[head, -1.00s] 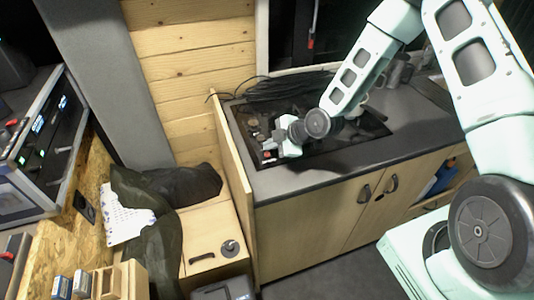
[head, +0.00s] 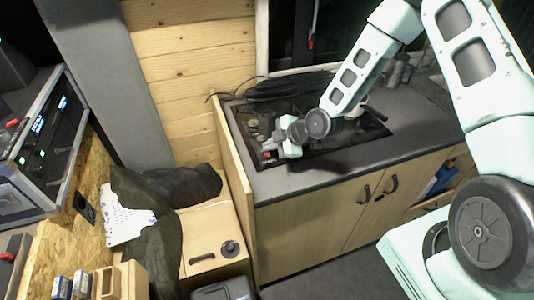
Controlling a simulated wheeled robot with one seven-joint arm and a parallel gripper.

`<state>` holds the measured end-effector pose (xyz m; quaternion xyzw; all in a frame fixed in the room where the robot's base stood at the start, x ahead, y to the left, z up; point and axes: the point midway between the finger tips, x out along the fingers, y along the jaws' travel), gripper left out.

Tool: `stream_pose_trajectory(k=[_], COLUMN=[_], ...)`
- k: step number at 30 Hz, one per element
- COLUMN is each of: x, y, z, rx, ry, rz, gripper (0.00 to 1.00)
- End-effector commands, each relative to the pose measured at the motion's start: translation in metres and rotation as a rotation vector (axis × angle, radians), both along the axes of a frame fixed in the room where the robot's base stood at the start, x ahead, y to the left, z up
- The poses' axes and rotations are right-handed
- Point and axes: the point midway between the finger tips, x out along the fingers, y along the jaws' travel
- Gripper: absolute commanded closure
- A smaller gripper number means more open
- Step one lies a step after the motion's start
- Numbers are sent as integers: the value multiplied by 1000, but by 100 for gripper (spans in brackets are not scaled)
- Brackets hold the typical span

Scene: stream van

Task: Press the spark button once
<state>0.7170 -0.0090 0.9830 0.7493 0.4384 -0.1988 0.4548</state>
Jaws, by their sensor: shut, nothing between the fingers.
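A dark glass hob (head: 345,143) is set into the grey worktop, with several small knobs at its left end. A small red button (head: 267,154) shows at the hob's front left corner; it may be the spark button, but no label can be read. My gripper (head: 272,143) is shut and empty, low over the hob's left end, right beside the red button. Its fingertips are small and partly merge with the dark knobs, so I cannot tell whether they touch anything.
Black cables (head: 285,88) lie behind the hob. A wooden side panel (head: 232,150) rises along the worktop's left end. A kettle-like item and cups (head: 398,72) stand at the back right. Dark cloth (head: 180,185) lies on the wooden box at left.

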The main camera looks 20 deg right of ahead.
Motion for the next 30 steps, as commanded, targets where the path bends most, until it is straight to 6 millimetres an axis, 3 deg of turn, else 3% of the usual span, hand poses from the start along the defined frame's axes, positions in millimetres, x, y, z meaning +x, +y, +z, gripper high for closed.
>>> stream_pose_trajectory(k=[30], x=[0], y=[0], z=[-8], rx=[0], ry=[0], rz=[0], gripper=[100])
